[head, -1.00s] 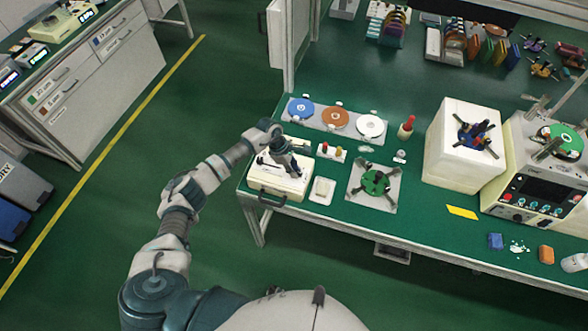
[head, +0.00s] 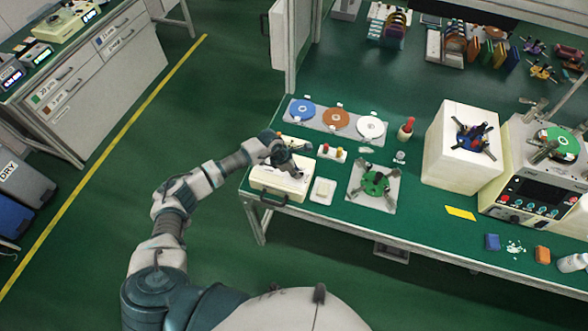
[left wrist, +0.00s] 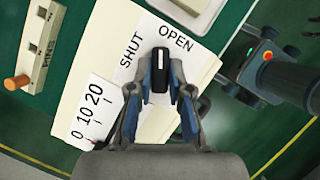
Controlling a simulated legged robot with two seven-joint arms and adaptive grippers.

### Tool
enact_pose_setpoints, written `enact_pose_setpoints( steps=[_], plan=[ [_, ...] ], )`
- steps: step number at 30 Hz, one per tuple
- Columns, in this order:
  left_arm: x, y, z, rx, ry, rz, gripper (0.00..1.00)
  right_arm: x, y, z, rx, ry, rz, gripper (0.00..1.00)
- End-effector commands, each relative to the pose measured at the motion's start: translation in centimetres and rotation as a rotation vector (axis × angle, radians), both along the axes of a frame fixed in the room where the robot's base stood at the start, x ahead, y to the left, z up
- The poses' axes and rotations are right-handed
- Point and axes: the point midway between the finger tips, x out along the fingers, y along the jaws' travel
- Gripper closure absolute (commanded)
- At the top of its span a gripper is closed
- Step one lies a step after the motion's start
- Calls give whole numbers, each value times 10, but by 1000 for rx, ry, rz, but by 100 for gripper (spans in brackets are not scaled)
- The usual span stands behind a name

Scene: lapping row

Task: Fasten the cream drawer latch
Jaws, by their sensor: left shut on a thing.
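The cream drawer unit (head: 268,179) sits at the left front corner of the green bench, with a dark handle (head: 273,201) on its front. In the left wrist view its pale top (left wrist: 110,40) carries the words SHUT (left wrist: 132,57) and OPEN (left wrist: 177,40). The black latch lever (left wrist: 160,72) with a white stripe points up between these two words. My left gripper (left wrist: 161,88) is shut on the lever, one finger on each side. In the head view the left gripper (head: 296,166) is over the drawer unit, hiding the latch. My right gripper is out of view.
A small cream dish (head: 322,191) and a green jig on a grey plate (head: 359,202) stand right of the drawer unit. A small tray of coloured-topped pieces (head: 331,153) and a disc mat (head: 317,119) lie behind. Open floor is left of the bench.

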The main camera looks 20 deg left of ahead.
Motion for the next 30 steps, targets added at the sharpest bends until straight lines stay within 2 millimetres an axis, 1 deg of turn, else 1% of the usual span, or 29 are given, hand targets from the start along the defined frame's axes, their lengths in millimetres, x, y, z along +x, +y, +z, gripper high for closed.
enact_pose_setpoints(
  steps=[1,15,22,30],
  plan=[
    [1,-4,6,-8,-8,41,100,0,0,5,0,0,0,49],
    [1,-7,6,-11,-9,485,100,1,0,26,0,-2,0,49],
    [2,-7,6,-14,-11,702,100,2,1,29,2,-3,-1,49],
    [3,-7,5,-16,-9,913,100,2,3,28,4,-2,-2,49]
  ],
)
